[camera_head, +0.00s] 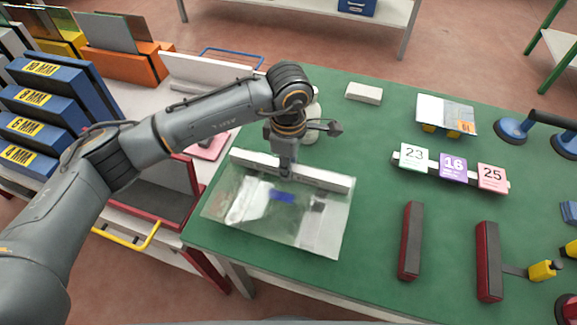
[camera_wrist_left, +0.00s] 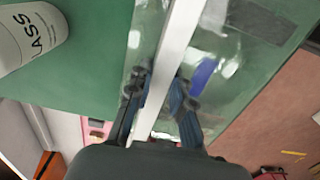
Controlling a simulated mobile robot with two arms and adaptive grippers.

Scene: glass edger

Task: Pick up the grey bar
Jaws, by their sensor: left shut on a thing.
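The grey bar (camera_head: 326,178) is a long, pale straight piece along the far edge of a clear glass sheet (camera_head: 325,225) on the green table. My left gripper (camera_head: 286,172) comes down from above near the bar's middle. In the left wrist view the bar (camera_wrist_left: 178,40) runs between the two fingers of my left gripper (camera_wrist_left: 161,90), which are shut on it. I cannot tell whether the bar is clear of the glass. My right gripper is out of view.
A bottle (camera_wrist_left: 30,38) stands close beside the bar. On the green table (camera_head: 375,150), number cards (camera_head: 453,168), two dark red bars (camera_head: 411,240) (camera_head: 488,260), a pale block (camera_head: 363,93) and suction cups (camera_head: 513,130) lie to the right. Blue blocks (camera_head: 40,100) fill the left.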

